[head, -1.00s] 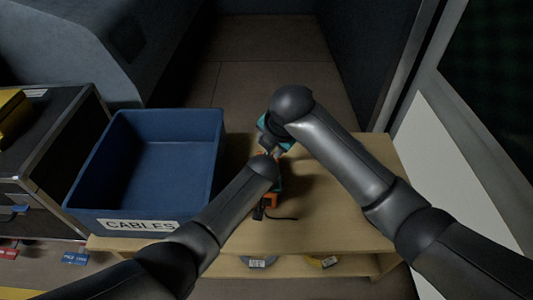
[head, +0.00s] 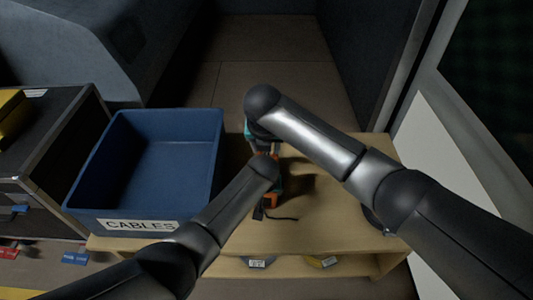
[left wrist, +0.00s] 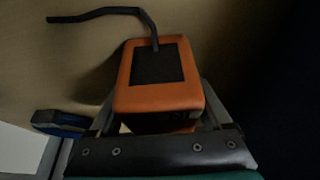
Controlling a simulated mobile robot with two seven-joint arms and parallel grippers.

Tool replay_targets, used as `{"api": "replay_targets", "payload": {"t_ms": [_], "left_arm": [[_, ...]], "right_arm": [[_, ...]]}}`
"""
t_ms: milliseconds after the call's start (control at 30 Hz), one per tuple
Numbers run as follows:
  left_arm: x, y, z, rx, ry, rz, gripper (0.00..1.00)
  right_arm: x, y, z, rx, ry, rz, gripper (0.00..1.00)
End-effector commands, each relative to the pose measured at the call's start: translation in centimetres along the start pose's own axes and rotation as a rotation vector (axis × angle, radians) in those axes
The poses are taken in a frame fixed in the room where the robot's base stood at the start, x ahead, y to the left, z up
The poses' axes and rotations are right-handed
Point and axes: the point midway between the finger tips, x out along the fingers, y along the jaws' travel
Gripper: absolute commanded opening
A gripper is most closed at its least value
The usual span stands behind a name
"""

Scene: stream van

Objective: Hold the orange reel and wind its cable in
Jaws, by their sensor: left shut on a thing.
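The orange reel (head: 270,201) is on the wooden bench, partly hidden under my left wrist. In the left wrist view the orange reel (left wrist: 160,98) is a block with a dark panel on its face. A short black cable (left wrist: 108,13) runs out of it; the cable (head: 283,218) also shows on the bench. My left gripper (head: 278,184) is shut on the reel, with a finger on each side. My right gripper (head: 248,130) is just beyond the reel, mostly hidden by its own arm; its jaws cannot be seen.
A blue bin (head: 146,212) labelled CABLES stands left of the reel. The wooden bench top (head: 340,220) is clear on the right. Coils with tags, one grey (head: 257,263) and one yellow (head: 322,262), sit on the shelf below. A dark case (head: 60,150) stands at far left.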

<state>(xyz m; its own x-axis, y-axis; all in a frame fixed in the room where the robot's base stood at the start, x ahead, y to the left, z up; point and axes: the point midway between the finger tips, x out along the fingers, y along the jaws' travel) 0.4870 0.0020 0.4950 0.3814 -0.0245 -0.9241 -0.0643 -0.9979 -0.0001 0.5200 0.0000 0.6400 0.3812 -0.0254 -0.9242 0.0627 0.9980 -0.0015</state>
Motion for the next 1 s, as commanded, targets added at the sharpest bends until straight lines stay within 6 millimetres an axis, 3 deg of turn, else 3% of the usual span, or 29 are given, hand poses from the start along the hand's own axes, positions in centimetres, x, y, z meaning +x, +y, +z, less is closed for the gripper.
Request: {"api": "replay_targets", "payload": {"t_ms": [400,933,1000], "left_arm": [[-0.1,0.1,-0.2,0.000,0.004,0.001,0.05],[-0.1,0.1,-0.2,0.000,0.004,0.001,0.05],[-0.1,0.1,-0.2,0.000,0.004,0.001,0.05]], "right_arm": [[4.5,0.1,0.0,0.001,0.000,0.001,0.51],[5.5,0.0,0.0,0.001,-0.001,0.001,0.51],[5.5,0.0,0.0,0.001,-0.001,0.001,0.45]]}}
